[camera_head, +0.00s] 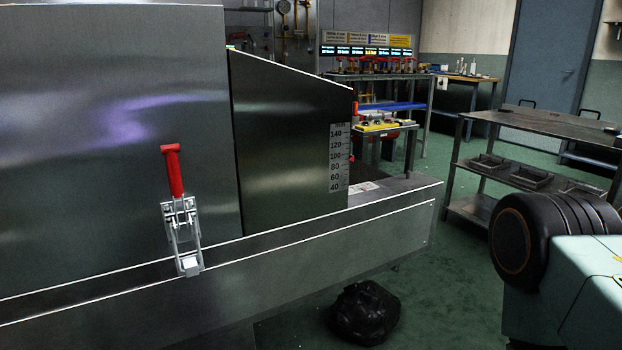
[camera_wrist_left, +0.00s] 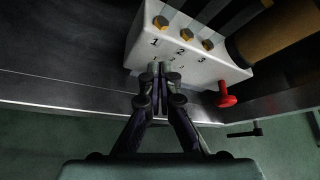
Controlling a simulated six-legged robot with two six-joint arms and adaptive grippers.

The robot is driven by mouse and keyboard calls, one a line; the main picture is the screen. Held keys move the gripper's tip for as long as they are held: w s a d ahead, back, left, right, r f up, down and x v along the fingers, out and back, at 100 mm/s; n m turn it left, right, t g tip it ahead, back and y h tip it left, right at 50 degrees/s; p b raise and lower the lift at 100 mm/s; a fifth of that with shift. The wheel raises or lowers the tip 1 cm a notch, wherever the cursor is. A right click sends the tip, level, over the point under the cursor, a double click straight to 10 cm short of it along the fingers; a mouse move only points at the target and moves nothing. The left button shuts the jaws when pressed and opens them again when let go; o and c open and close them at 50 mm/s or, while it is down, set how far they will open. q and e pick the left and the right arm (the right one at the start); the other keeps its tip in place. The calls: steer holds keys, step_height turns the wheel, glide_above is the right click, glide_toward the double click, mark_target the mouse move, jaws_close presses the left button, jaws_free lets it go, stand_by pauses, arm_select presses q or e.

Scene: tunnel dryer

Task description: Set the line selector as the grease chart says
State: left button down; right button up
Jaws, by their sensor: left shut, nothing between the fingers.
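In the left wrist view a white block (camera_wrist_left: 207,64) carries the numbers 1, 2 and 3 beside three brass fittings (camera_wrist_left: 184,33) with grey lines running from them. A second, smaller row of marks lies below and is partly hidden by my fingers. A red knob (camera_wrist_left: 226,95) sticks out at the block's lower right corner. My left gripper (camera_wrist_left: 160,72) is shut and empty, its tips in front of the block near the 1 and 2. I cannot tell whether they touch it. The head view shows neither gripper. I cannot make out a grease chart in either view.
A steel machine housing (camera_head: 110,120) with a red-handled toggle clamp (camera_head: 182,225) fills the left of the head view. A black bag (camera_head: 365,312) lies on the green floor. A dark table (camera_head: 550,125) stands at the right. A black lever (camera_wrist_left: 245,132) is right of my gripper.

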arm_select(q)
steer(key=shift+w+d+f, duration=0.1)
steer(key=shift+d+f, duration=0.15)
steer(key=shift+f, duration=0.25)
stand_by(0.6)
steer(key=shift+w+r, duration=0.1)
stand_by(0.5)
steer(key=shift+r, duration=0.1)
steer(key=shift+a+r, duration=0.1)
steer(key=shift+r, duration=0.15)
steer(key=s+d+p, duration=0.2)
steer(key=s+d, duration=0.1)
steer(key=s, duration=0.2)
steer(key=shift+s, duration=0.25)
stand_by(0.4)
